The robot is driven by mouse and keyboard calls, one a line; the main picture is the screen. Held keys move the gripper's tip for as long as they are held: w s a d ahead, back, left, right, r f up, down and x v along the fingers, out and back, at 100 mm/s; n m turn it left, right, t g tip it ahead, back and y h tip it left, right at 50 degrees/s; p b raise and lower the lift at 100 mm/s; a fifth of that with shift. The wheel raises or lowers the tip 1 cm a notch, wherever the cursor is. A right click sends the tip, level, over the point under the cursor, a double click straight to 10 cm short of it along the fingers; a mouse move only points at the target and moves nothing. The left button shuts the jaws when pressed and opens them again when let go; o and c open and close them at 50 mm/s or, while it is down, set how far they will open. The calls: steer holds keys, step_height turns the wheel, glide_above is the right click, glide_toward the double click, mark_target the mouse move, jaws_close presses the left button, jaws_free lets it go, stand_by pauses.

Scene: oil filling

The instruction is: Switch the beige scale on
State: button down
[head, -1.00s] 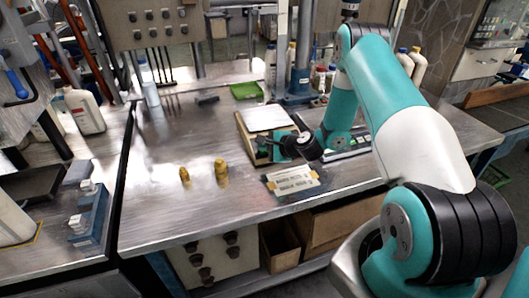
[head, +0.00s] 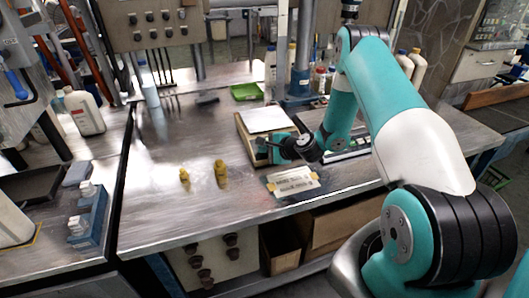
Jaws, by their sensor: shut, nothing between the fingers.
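The beige scale (head: 243,137) stands on the metal workbench, with a pale square plate (head: 264,119) on top. My gripper (head: 268,146) is at the front of the scale, pointing left, with its fingers shut and nothing held. It covers much of the scale's front face, so the switch and any display are hidden. I cannot tell whether the fingertips touch the scale.
Two small yellow-brown weights (head: 221,172) stand on the bench left of the scale. A taped paper label (head: 292,181) lies near the front edge. A green tray (head: 247,91) is behind the scale.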

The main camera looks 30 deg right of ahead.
steer(key=shift+s+r+p, duration=0.25)
steer(key=shift+r+p, duration=0.1)
steer(key=shift+r, duration=0.25)
step_height(320, 180, up, 6)
steer(key=s+p, duration=0.2)
steer(key=p, duration=0.2)
steer(key=shift+a+f, duration=0.15)
steer(key=shift+a, duration=0.15)
stand_by(0.8)
